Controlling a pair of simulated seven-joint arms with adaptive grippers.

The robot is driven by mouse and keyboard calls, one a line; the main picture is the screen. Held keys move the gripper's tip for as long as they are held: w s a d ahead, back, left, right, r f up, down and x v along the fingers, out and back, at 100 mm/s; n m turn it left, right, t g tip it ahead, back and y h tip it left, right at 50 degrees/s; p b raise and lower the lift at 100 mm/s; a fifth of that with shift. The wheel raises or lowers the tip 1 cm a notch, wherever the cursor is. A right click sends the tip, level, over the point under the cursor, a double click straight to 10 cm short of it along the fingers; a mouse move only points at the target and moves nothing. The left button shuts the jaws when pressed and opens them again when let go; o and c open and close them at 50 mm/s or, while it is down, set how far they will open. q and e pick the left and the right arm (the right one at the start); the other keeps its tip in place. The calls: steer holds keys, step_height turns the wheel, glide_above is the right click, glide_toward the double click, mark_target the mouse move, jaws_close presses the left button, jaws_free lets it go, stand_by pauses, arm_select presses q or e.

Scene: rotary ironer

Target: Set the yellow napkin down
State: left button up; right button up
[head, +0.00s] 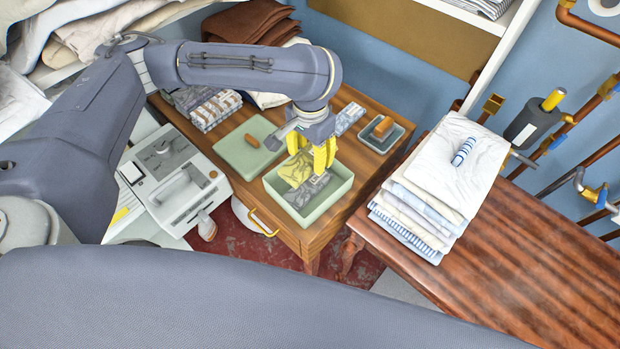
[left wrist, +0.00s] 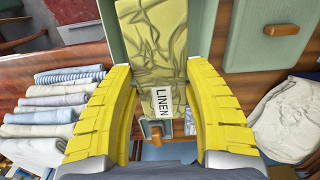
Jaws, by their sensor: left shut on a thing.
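The yellow patterned napkin (head: 295,171) is between the yellow fingers of my left gripper (head: 314,158), at the open pale green box (head: 318,215). In the left wrist view the napkin (left wrist: 150,45) spans the gap between the fingers (left wrist: 158,80), which are shut on it. A grey patterned cloth (head: 308,191) lies inside the box, beside and below the napkin. I cannot tell whether the napkin touches it. The fingers hide part of the napkin. My right gripper is not in view.
A green lid with a brown handle (head: 245,150) lies left of the box on the wooden cabinet. A small tray with an orange-brown block (head: 383,127) stands to the right. A folded linen stack (head: 440,185) sits on the right table. A white machine (head: 175,180) stands left.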

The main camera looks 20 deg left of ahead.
mark_target(310, 184)
arm_select(q)
steer(key=shift+f, duration=5.55)
steer(key=shift+f, duration=0.2)
steer(key=o, duration=1)
steer(key=shift+r, duration=0.15)
steer(key=shift+r, duration=6)
